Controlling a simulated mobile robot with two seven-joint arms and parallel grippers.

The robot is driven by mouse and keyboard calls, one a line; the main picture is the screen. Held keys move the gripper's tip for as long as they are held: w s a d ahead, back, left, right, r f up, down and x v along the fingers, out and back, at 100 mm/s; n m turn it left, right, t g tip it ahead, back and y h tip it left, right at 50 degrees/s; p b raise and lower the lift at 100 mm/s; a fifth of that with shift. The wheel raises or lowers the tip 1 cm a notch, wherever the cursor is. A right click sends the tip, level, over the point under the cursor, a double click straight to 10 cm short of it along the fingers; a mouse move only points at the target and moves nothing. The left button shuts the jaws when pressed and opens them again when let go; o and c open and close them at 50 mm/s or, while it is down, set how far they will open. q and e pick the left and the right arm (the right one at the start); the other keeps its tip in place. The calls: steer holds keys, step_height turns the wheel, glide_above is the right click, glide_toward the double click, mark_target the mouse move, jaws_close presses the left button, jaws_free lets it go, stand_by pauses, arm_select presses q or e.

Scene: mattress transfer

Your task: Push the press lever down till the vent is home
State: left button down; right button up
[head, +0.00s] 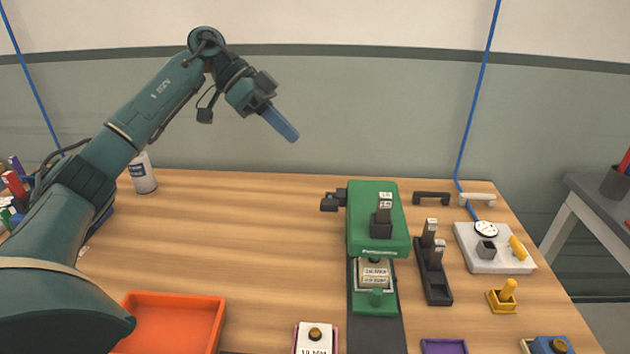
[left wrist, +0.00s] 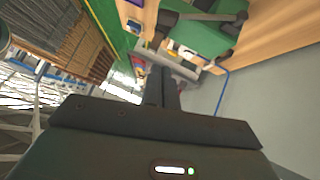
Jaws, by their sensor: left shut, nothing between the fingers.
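The green press (head: 360,222) stands on the bench right of centre, and it also shows at the top of the left wrist view (left wrist: 197,38). A dark part that looks like its lever (head: 333,200) sticks out from the press's left side. A small labelled block (head: 375,274) sits at the press's front, above a green foot; I cannot tell whether this holds the vent or how far it is seated. My left gripper (head: 291,134) is shut and empty, raised well above the bench, up and left of the press, touching nothing. My right gripper is out of view.
An orange tray (head: 172,300) lies at the front left and a white bottle (head: 142,175) at the back left. Right of the press are a black block rack (head: 437,288), a dial gauge stand (head: 480,262) and a yellow piece (head: 502,301). The bench left of the press is clear.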

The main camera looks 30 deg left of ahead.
arm_select(q)
steer(key=shift+a+r, duration=0.2)
steer(key=shift+a, duration=0.25)
steer(key=shift+d, duration=0.1)
glide_toward(335, 202)
steer(key=w+d, duration=0.1)
steer(key=d, duration=0.2)
steer(key=f, duration=0.2)
steer(key=d+f, duration=0.1)
steer(key=shift+s+d+f, duration=0.15)
steer(key=shift+d+f, duration=0.1)
steer(key=shift+f, duration=0.15)
steer(key=shift+f, duration=0.1)
